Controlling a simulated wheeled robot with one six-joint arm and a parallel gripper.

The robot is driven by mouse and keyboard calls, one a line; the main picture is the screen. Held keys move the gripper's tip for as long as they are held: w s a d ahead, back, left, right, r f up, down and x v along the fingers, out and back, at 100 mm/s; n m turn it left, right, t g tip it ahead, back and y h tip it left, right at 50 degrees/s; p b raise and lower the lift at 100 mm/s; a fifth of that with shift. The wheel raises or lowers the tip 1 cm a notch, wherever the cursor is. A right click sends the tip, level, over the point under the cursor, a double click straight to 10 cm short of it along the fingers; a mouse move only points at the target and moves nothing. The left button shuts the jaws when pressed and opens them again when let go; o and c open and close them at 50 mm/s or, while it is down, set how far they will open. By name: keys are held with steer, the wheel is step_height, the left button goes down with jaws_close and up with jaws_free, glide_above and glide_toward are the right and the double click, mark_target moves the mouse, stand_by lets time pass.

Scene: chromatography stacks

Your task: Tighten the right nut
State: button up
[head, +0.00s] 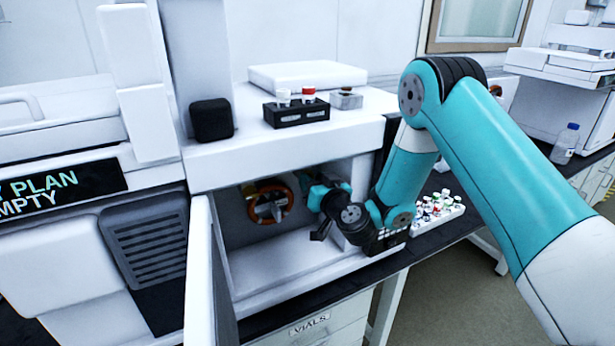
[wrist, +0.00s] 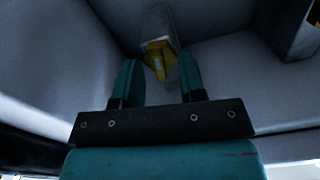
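My gripper (wrist: 159,61) shows in the wrist view with its two teal fingers apart and a gap between them. A yellow piece (wrist: 158,66) on a pale grey body shows in or beyond that gap; I cannot tell if it is the right nut. No finger clearly touches it. In the head view, my wrist reaches into the open compartment from the right. An orange ring (head: 268,186) with pale fittings (head: 266,208) inside it sits at the back, left of my wrist. The nuts are too small to tell apart there.
The open compartment door (head: 202,270) stands at the left. The compartment floor (head: 285,268) is clear. A black vial rack (head: 296,112) stands on the instrument top. A white tray of vials (head: 440,212) lies on the bench at the right, close by my arm.

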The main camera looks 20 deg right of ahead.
steer(key=shift+c, duration=0.4)
jaws_close()
steer(key=shift+m, duration=0.3)
steer(key=shift+d+f+m, duration=0.1)
steer(key=shift+m, duration=3.75)
steer(key=shift+d+f+m, duration=0.1)
steer(key=shift+m, duration=3.75)
